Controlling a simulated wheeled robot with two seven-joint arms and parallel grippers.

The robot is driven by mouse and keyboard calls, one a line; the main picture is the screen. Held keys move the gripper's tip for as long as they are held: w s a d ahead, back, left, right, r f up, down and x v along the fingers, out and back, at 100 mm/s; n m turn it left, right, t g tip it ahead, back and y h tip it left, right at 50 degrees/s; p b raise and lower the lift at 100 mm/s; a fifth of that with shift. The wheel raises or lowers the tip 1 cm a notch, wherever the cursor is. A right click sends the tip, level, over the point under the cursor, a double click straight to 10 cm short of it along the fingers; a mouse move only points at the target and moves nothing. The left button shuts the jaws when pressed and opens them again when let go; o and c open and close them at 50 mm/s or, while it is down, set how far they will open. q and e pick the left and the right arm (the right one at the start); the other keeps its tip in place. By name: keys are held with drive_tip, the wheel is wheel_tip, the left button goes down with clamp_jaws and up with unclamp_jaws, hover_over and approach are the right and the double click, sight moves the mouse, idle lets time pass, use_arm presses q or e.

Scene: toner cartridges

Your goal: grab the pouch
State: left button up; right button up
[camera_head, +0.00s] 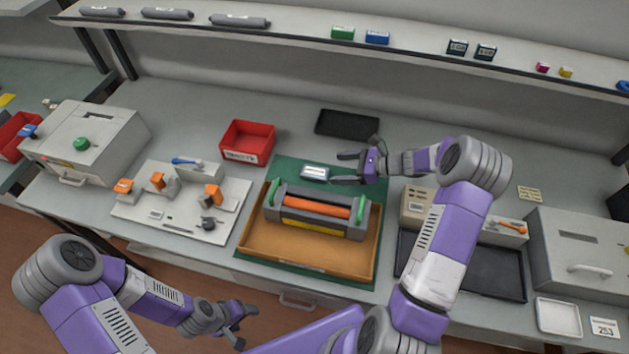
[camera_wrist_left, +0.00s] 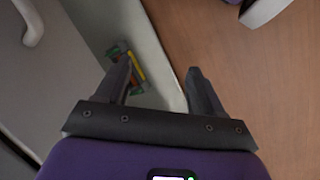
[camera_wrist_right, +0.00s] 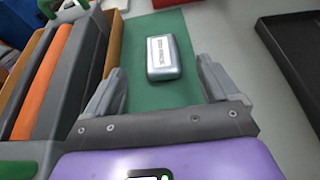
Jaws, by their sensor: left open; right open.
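The pouch appears to be the small silver-grey packet with a white label (camera_head: 315,172), lying on the green mat (camera_head: 290,163) behind the tray. In the right wrist view the pouch (camera_wrist_right: 164,58) lies just beyond and between the fingertips. My right gripper (camera_head: 345,167) is open and empty, right of the pouch, its fingers pointing at it. It looks apart from the pouch; its exact height is unclear. My left gripper (camera_head: 243,326) is open and empty, low in front of the bench, far from the pouch.
A wooden tray (camera_head: 255,254) holding a grey and orange cartridge unit (camera_head: 310,210) stands directly in front of the pouch. A red bin (camera_head: 248,141) is to the left, a black tray (camera_head: 348,124) behind. A shelf edge (camera_head: 300,37) runs along the back.

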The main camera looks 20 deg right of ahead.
sight(317, 171)
drive_tip(key=shift+w+a+f, duration=0.3)
drive_tip(key=shift+f, duration=0.25)
drive_tip(key=shift+b+x, duration=0.3)
drive_tip(key=shift+x, duration=0.6)
drive_tip(key=b+x, duration=0.1)
drive_tip(key=x, duration=0.4)
drive_tip(key=shift+f, duration=0.15)
drive_tip(key=shift+s, duration=0.1)
drive_tip(key=shift+c, duration=0.4)
drive_tip(key=c, duration=1)
